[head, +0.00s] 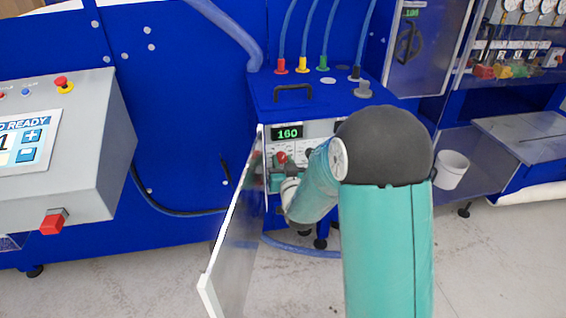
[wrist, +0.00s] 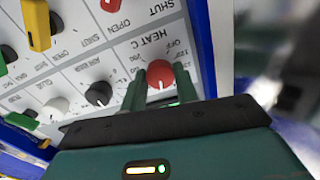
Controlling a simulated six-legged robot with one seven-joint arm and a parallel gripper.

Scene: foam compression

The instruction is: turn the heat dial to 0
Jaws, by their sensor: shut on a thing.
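The heat dial (wrist: 160,73) is a round red knob on a light panel, with "HEAT C" printed beside it in the wrist view. The green fingers of my gripper (wrist: 160,80) stand on either side of the dial and are shut on it. In the head view the red dial (head: 282,157) shows just below a green display (head: 287,133) reading 160. My arm hides much of the panel to the right there. The dial's pointer mark cannot be made out.
In the wrist view, a black knob (wrist: 98,93), a white knob (wrist: 55,108) and a yellow handle (wrist: 37,25) are nearby. A white cup (head: 451,170) is to the right.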

